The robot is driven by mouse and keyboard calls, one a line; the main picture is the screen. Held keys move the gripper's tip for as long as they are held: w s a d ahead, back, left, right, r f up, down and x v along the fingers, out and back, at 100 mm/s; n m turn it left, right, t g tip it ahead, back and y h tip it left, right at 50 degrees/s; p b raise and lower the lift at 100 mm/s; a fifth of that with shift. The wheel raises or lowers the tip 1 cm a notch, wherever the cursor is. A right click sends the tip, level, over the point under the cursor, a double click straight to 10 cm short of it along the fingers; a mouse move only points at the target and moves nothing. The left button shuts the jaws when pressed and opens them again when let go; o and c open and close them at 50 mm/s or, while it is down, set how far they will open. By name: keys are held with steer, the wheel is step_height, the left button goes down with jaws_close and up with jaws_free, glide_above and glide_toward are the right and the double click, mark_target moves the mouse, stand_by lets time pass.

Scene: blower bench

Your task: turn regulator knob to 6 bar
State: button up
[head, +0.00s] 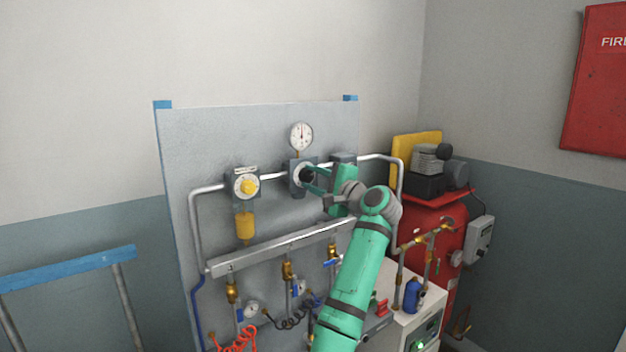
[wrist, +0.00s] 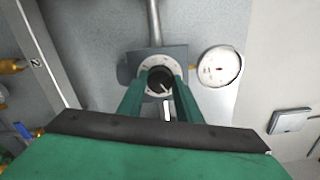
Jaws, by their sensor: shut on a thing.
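The regulator knob (wrist: 160,80) is black with a pale pointer mark, set in a white dial ring on a grey body. In the head view the regulator (head: 298,174) sits on the upright grey panel, and my gripper hides part of its knob. My gripper (wrist: 161,88) has one green finger on each side of the knob and is shut on it; it also shows in the head view (head: 310,177). A round white pressure gauge (head: 301,136) stands above the regulator. It also shows in the wrist view (wrist: 220,66), where its reading is too small to tell.
A yellow knob (head: 248,186) with a white dial is left of the regulator, above a yellow bowl (head: 245,226). A manifold bar (head: 270,252) with brass valves and hoses runs below. A red tank (head: 428,230) with a compressor stands at right.

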steer(key=shift+d+m, duration=0.2)
steer(key=shift+m, duration=0.4)
steer(key=o, duration=1)
steer(key=shift+o, duration=0.2)
steer(key=shift+a, duration=0.1)
steer(key=v, duration=1)
steer(key=shift+s+d, duration=0.25)
steer(key=shift+s, duration=0.05)
